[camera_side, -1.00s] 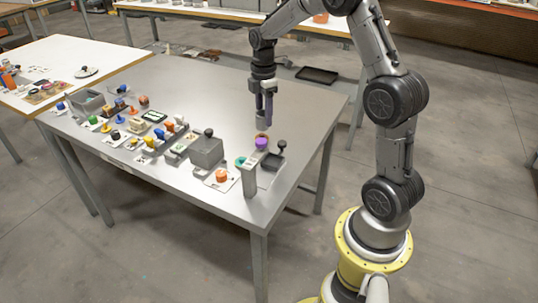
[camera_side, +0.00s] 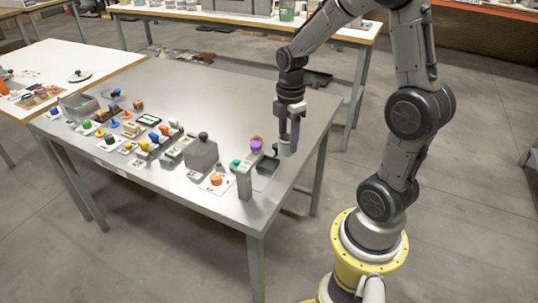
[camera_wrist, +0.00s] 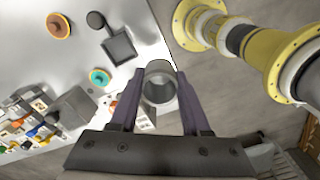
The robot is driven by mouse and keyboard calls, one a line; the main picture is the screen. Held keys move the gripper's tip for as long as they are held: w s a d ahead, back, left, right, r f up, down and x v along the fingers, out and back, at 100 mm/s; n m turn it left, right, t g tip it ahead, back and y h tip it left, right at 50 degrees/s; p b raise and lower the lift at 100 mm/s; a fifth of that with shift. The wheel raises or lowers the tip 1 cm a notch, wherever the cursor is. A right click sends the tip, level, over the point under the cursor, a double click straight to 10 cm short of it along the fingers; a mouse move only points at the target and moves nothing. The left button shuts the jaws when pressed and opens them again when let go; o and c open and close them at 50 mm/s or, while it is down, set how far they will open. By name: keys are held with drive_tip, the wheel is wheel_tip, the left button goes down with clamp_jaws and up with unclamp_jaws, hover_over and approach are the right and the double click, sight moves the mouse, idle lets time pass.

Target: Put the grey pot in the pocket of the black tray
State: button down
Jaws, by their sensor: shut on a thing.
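The grey pot (camera_wrist: 159,84), an open-topped cylinder, is between the purple fingers of my gripper (camera_wrist: 160,74) in the wrist view. My gripper (camera_side: 290,145) is shut on it, and the pot (camera_side: 286,150) shows small and pale at the fingertips in the side view. The black tray (camera_wrist: 119,47) is a small square with a dark round knob at one corner, and its pocket looks empty. In the side view the tray (camera_side: 267,167) lies on the table just left of and below the gripper. The pot appears held above the table near its right edge, beside the tray.
A grey box (camera_side: 203,153) and several small coloured parts fill the left. The table's rear (camera_side: 215,90) is clear.

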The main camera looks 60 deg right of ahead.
drive_tip(key=w+d+f, duration=0.1)
drive_tip(key=w+f, duration=0.1)
drive_tip(key=w+d+f, duration=0.1)
drive_tip(key=w+f, duration=0.1)
drive_tip(key=w+d+f, duration=0.1)
drive_tip(key=w+f, duration=0.1)
drive_tip(key=w, duration=0.1)
drive_tip(key=shift+w+d+f, duration=0.1)
drive_tip(key=shift+d+f, duration=0.25)
drive_tip(key=shift+f, duration=0.05)
drive_tip(key=shift+w+d+f, duration=0.1)
drive_tip(key=shift+f, duration=0.85)
drive_tip(key=shift+w+d+f, duration=0.1)
drive_tip(key=shift+f, duration=0.8)
drive_tip(key=shift+f, duration=0.15)
drive_tip(key=shift+c, duration=1.8)
unclamp_jaws()
